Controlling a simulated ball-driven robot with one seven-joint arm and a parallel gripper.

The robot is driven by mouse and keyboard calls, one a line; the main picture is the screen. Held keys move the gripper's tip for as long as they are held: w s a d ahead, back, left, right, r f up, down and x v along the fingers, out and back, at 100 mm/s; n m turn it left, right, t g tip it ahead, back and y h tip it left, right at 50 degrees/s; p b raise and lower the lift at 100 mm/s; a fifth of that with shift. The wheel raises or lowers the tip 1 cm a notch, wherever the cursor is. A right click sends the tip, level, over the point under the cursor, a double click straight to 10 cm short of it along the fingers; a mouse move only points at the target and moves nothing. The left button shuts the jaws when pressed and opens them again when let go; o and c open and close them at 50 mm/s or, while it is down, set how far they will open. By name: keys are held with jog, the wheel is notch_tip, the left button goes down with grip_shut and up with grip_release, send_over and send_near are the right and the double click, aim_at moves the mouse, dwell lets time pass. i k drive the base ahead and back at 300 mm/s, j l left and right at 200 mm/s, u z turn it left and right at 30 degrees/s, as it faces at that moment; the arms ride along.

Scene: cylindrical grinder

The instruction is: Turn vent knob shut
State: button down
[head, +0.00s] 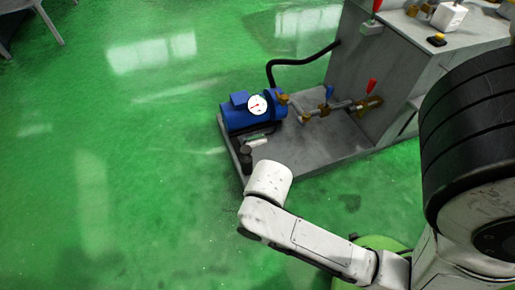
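No part is clearly readable as the vent knob. Brass and steel piping right of the pump carries a blue lever (329,91) and a red lever (372,86). My arm reaches in from the lower right and ends in a rounded white link near the plate's front edge.
The grey base plate (325,150) adjoins a grey machine cabinet (385,60) at the right. A black hose (300,62) runs from pump to cabinet. Green floor (110,160) is clear at left.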

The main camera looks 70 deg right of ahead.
aim_at(284, 98)
jog(key=z, duration=1.65)
